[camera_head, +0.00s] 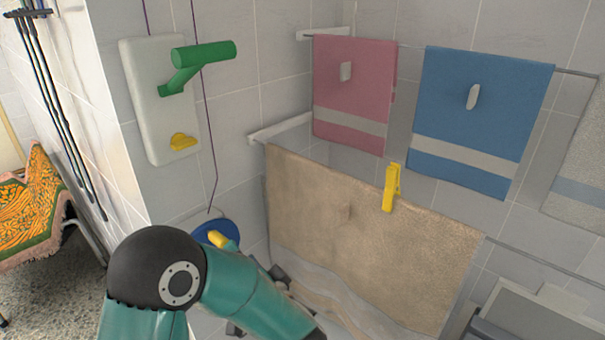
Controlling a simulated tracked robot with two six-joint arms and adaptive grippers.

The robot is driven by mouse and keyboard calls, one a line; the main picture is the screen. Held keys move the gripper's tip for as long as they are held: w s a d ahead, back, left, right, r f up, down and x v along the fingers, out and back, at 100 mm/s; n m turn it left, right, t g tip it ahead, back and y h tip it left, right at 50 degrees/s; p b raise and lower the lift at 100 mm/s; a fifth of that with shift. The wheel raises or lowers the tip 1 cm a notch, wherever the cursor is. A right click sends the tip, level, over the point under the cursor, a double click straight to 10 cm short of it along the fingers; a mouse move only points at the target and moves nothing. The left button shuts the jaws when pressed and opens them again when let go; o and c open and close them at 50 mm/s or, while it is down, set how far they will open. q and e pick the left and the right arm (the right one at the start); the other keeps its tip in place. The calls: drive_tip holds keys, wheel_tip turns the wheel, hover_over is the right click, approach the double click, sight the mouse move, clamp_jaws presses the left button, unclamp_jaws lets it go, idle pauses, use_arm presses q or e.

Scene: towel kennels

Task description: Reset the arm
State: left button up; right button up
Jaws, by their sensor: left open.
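My left arm, teal with a black joint, fills the lower left of the head view. My left gripper (279,277) shows only as small dark parts beside and below the teal link, in front of the lower part of the beige towel. The arm hides most of it. It is open, and I see nothing held in it. A beige towel (345,210) hangs on the lower rail with a yellow clip (391,187) on its top edge. My right gripper is not in view.
A pink towel (352,90) and a blue towel (480,120) hang on the upper rail. A white panel (150,110) with a green handle (203,55) and a yellow knob (183,142) is on the left wall. A blue round object (210,229) is beside my arm.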

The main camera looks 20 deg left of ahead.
use_arm(q)
drive_tip(key=s+a+f+m+g, duration=0.1)
drive_tip(key=s+a+f+m, duration=0.1)
drive_tip(key=a+f, duration=0.55)
drive_tip(key=s+d+f+h, duration=0.1)
drive_tip(key=d+f+h, duration=0.35)
drive_tip(key=f, duration=0.45)
drive_tip(key=s+d+f+h, duration=0.1)
drive_tip(key=d+f+h, duration=0.3)
drive_tip(key=f, duration=0.5)
drive_tip(key=s+d+f+n+g+h, duration=0.2)
drive_tip(key=s+d+f+g+h, duration=0.2)
drive_tip(key=s+d, duration=0.3)
drive_tip(key=s+d+f+n+g+h, duration=0.3)
drive_tip(key=s+d+f+g+h, duration=0.2)
drive_tip(key=s+d, duration=0.3)
drive_tip(key=shift+s+d+h, duration=0.15)
drive_tip(key=shift+s+h, duration=0.4)
drive_tip(key=shift+s, duration=0.55)
